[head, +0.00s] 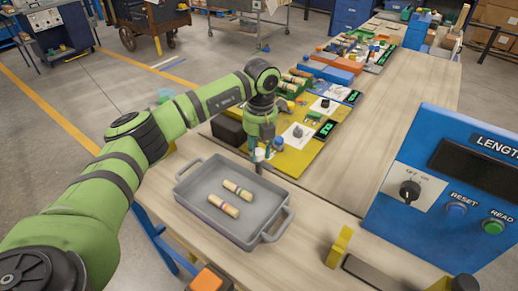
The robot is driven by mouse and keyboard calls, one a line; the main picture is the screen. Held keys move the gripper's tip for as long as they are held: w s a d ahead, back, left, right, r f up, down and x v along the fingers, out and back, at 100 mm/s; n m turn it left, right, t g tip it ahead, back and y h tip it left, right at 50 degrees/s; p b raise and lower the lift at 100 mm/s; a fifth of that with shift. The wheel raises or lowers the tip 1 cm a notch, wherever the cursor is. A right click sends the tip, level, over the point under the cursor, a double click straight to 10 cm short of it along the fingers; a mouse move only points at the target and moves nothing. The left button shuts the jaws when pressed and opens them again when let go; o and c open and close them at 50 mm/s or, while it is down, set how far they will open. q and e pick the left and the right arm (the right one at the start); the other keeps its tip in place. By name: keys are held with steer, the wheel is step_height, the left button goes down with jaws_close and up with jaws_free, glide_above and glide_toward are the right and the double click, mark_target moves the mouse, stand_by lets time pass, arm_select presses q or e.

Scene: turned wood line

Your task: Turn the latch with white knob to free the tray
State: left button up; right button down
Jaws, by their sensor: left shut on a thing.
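A grey tray (207,208) with a handle at each end lies on the wooden bench, with two short turned wood pieces (223,203) with coloured bands in it. My left gripper (259,164) points down at the tray's far rim. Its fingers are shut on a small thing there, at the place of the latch. The latch and its white knob are hidden by the fingers or too small to make out, so I cannot tell how the latch is turned. My right gripper is not in view.
A yellow board (293,160) with small parts lies just beyond the tray. A blue length gauge box (410,228) with a knob and buttons stands at the right. A yellow bracket (339,247) stands near the front. Bare bench lies between tray and box.

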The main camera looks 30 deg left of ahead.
mark_target(260, 152)
arm_select(q)
steer(key=shift+s+f+n, duration=0.15)
steer(key=shift+f+n, duration=0.1)
steer(key=shift+n, duration=0.05)
steer(key=o, duration=1.1)
steer(key=shift+o, duration=0.2)
steer(key=shift+r, duration=0.15)
steer(key=shift+r, duration=0.5)
step_height(260, 152, up, 11)
steer(key=shift+d, duration=0.2)
